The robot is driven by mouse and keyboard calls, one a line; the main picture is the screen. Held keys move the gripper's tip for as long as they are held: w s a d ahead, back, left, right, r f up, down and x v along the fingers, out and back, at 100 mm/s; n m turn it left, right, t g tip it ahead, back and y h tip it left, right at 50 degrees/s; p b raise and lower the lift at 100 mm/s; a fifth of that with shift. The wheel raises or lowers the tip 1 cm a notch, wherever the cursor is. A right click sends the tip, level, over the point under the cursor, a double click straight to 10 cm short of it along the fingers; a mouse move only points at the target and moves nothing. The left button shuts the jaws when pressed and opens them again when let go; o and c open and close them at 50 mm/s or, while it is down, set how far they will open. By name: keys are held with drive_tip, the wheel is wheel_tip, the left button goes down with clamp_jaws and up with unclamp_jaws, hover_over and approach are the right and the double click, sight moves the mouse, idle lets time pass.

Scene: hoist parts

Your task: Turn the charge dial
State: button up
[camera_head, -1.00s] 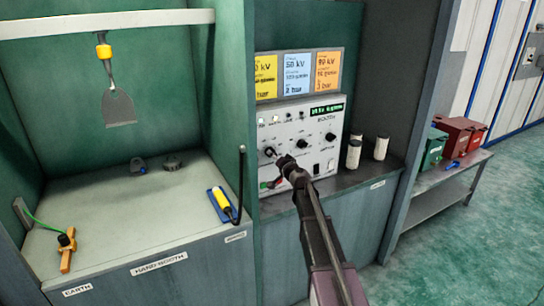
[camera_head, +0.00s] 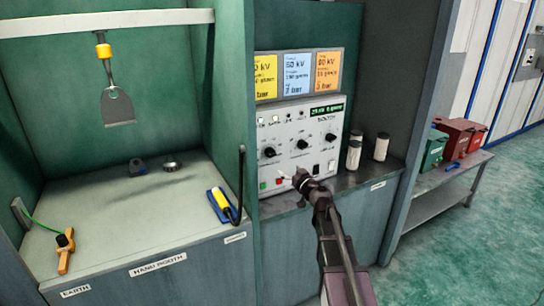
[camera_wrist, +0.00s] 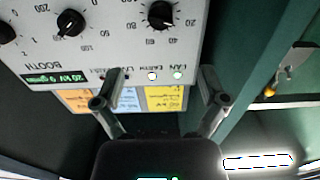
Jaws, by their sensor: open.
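A grey control panel (camera_head: 293,165) carries a row of black dials: a left dial (camera_head: 268,152), a middle dial (camera_head: 302,144) and a right dial (camera_head: 330,137). I cannot read which is named charge. In the wrist view, upside down, the left dial (camera_wrist: 160,15) has a scale with 20 to 80; the middle dial (camera_wrist: 70,22) has 100 and 200 marks. The lit display (camera_wrist: 54,77) seems to read 20 kV. My gripper (camera_head: 300,177) is in front of the panel, below the dials and apart from them. Its two fingers are spread and empty in the wrist view (camera_wrist: 160,97).
Yellow, blue and orange cards (camera_head: 297,76) hang above the panel. White cylinders (camera_head: 381,147) stand right of it.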

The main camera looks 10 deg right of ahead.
sight(273, 155)
drive_tip(key=shift+w, duration=0.1)
drive_tip(key=shift+x, duration=6.8)
drive_tip(key=c, duration=1.1)
